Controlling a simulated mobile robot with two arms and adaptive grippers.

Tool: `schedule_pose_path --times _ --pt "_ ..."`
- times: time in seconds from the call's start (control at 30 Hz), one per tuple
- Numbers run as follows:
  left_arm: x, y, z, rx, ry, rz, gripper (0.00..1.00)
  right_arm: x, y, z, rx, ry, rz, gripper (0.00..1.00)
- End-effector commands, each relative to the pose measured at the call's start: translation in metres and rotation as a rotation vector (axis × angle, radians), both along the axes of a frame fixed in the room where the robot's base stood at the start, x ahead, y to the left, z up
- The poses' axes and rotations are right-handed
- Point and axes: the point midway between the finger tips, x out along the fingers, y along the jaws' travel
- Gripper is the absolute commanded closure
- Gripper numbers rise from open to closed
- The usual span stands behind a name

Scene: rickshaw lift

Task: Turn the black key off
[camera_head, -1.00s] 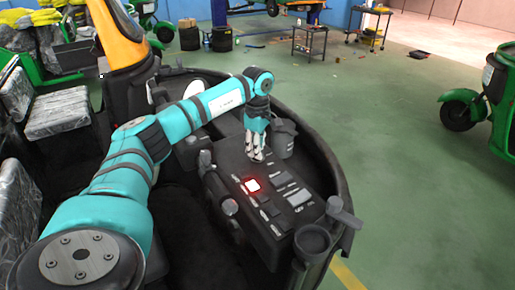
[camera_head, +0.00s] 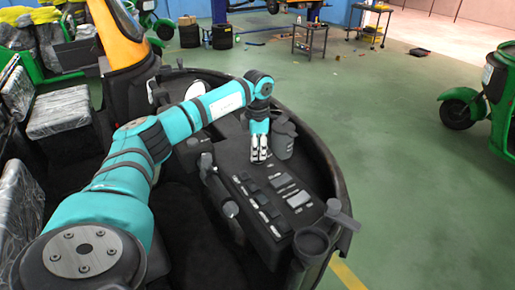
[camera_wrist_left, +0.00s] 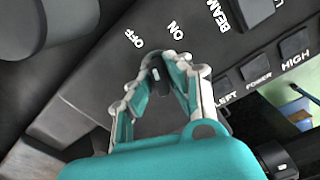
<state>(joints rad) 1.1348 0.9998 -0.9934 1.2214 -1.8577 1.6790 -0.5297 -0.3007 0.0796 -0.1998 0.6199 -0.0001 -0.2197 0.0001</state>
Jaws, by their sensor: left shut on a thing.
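The black key (camera_wrist_left: 157,73) sits on the dark dashboard panel, below the white OFF and ON labels in the left wrist view. My left gripper (camera_head: 259,158) is at the far end of the panel in the head view. It is shut on the key, with a finger on each side, as the left wrist view shows. The fingers partly cover the key, and I cannot tell exactly which label it points to. In the head view the gripper hides the key. My right gripper is not in view.
The panel (camera_head: 297,200) carries several switches, all unlit. A dark cup-like holder (camera_head: 283,138) stands right beside my left gripper. A handlebar grip (camera_head: 229,210) lies left of the panel. Open green floor lies to the right, with a green vehicle (camera_head: 462,108) beyond.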

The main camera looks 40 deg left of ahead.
Motion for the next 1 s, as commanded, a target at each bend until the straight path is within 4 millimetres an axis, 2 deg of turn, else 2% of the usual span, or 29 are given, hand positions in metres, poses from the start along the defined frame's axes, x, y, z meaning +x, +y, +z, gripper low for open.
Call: schedule_pose_path --times 0.2,0.5,1.0 --pt "0.0006 0.0 0.0016 0.0 -0.002 0.177 1.0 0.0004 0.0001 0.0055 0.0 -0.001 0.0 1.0" --pt "0.001 0.0001 0.0016 0.0 -0.004 0.339 1.0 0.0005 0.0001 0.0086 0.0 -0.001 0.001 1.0" --pt "0.0012 0.0006 0.0017 0.0 -0.005 0.405 1.0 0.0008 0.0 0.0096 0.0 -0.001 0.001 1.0"
